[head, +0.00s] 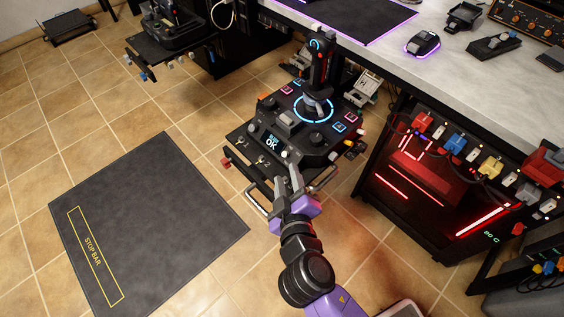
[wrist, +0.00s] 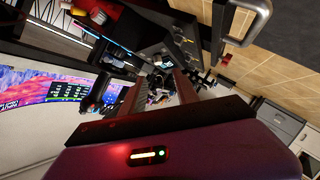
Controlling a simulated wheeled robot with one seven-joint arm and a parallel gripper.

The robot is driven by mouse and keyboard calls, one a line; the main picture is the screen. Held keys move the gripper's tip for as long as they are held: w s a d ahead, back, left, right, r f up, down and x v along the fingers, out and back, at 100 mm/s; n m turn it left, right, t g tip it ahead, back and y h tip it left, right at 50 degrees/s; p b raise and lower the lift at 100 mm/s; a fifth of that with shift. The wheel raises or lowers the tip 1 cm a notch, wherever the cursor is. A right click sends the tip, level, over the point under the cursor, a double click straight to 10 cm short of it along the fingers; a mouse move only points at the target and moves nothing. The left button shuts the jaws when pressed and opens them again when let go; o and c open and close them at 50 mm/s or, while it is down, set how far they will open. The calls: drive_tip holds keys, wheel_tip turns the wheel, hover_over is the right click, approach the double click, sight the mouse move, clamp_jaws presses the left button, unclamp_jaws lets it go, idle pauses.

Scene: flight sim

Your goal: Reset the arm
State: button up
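My arm, purple and black, reaches up from the bottom of the head view. My gripper (head: 289,177) is at the front edge of the black joystick console (head: 300,122), close to its switches; I cannot tell whether it touches them. In the wrist view my gripper's two fingers (wrist: 165,82) stand apart, with nothing clearly held between them. The console has a flight stick (head: 318,68) with a lit blue ring and a small display (head: 271,142) reading "OK". Small toggle switches (head: 264,160) line its front panel, partly hidden by my gripper.
A black floor mat (head: 150,215) marked "STOP BAR" lies on the tiles at left. A desk (head: 385,58) with a mouse (head: 423,44) stands behind right. A red-lit case (head: 415,180) with colored connectors stands at right. Another black console (head: 165,45) is at upper left. Metal handles (head: 258,200) flank my gripper.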

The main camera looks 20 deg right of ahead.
drive_tip(key=s+a+r+t+y, duration=0.2)
drive_tip(key=s+a+r+y, duration=0.3)
drive_tip(key=s, duration=0.3)
drive_tip(key=s+d+r+m, duration=0.1)
drive_tip(key=s+d+m, duration=0.15)
drive_tip(key=s, duration=0.45)
drive_tip(key=s+d+r+m+g, duration=0.1)
drive_tip(key=s+d, duration=0.2)
drive_tip(key=s, duration=0.4)
drive_tip(key=s+d+r+m, duration=0.2)
drive_tip(key=s+d, duration=0.1)
drive_tip(key=s, duration=0.5)
wheel_tip(320, 180, up, 22)
drive_tip(key=p, duration=2.2)
drive_tip(key=shift+w+a, duration=0.25)
drive_tip(key=shift+w, duration=0.2)
drive_tip(key=shift+f, duration=0.1)
